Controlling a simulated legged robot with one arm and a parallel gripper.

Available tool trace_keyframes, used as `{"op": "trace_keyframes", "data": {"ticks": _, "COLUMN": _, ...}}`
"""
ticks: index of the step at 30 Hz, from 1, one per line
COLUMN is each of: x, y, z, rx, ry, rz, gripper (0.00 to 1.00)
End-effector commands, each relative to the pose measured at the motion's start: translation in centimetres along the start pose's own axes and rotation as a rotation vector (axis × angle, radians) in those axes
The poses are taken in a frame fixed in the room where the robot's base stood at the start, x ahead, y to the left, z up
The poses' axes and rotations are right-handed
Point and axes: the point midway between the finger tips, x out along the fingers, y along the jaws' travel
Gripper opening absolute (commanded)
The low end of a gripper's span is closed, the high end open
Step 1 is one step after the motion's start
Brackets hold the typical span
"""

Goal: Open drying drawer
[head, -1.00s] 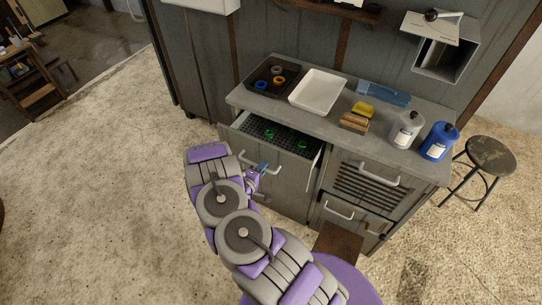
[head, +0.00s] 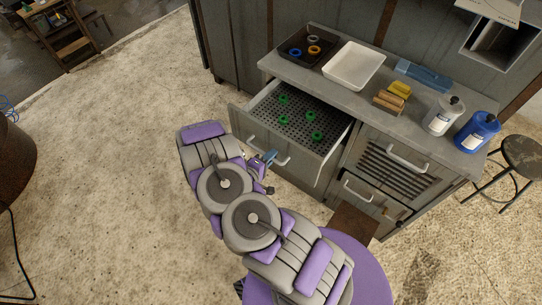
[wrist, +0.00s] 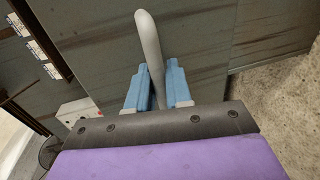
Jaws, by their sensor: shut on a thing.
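The drying drawer (head: 304,168) is the upper left drawer of the grey bench and stands pulled well out. Its perforated bottom shows, with several green pieces (head: 312,115) on it. My gripper (head: 267,158) is at the drawer's front, on its pale bar handle (head: 283,161). In the wrist view the blue fingers of my gripper (wrist: 157,90) are on either side of the handle (wrist: 150,42), shut on it. The part of the handle between the fingers is partly hidden.
The bench top (head: 372,118) holds a dark tray with rings (head: 307,47), a white tray (head: 353,66), a white bottle (head: 442,116) and a blue bottle (head: 477,131). A stool (head: 522,154) stands at the right. The floor (head: 110,150) left of my arm is clear.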

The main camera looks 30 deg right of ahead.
Motion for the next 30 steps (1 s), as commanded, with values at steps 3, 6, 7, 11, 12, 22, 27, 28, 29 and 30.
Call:
{"op": "trace_keyframes", "data": {"ticks": 3, "x": 0.0, "y": -0.3, "z": 0.3, "rx": -0.005, "ry": -0.007, "rz": -0.008, "gripper": 0.00}}
{"op": "trace_keyframes", "data": {"ticks": 6, "x": 0.0, "y": -0.3, "z": 0.3, "rx": -0.005, "ry": -0.006, "rz": -0.007, "gripper": 0.29}}
{"op": "trace_keyframes", "data": {"ticks": 7, "x": 0.0, "y": -0.3, "z": 0.3, "rx": -0.004, "ry": -0.005, "rz": -0.007, "gripper": 0.32}}
{"op": "trace_keyframes", "data": {"ticks": 11, "x": -0.1, "y": -0.2, "z": 0.2, "rx": -0.003, "ry": -0.003, "rz": -0.003, "gripper": 0.35}}
{"op": "trace_keyframes", "data": {"ticks": 12, "x": -0.1, "y": -0.1, "z": 0.2, "rx": -0.002, "ry": -0.003, "rz": -0.003, "gripper": 0.35}}
{"op": "trace_keyframes", "data": {"ticks": 22, "x": -2.0, "y": 0.0, "z": -0.1, "rx": -0.001, "ry": 0.002, "rz": -0.001, "gripper": 0.35}}
{"op": "trace_keyframes", "data": {"ticks": 27, "x": -4.8, "y": 0.0, "z": -0.1, "rx": -0.002, "ry": 0.004, "rz": -0.001, "gripper": 0.35}}
{"op": "trace_keyframes", "data": {"ticks": 28, "x": -5.3, "y": 0.0, "z": -0.1, "rx": -0.002, "ry": 0.003, "rz": -0.001, "gripper": 0.35}}
{"op": "trace_keyframes", "data": {"ticks": 29, "x": -5.8, "y": 0.0, "z": -0.1, "rx": -0.002, "ry": 0.003, "rz": -0.001, "gripper": 0.35}}
{"op": "trace_keyframes", "data": {"ticks": 30, "x": -6.5, "y": 0.0, "z": -0.1, "rx": -0.003, "ry": 0.004, "rz": -0.001, "gripper": 0.35}}
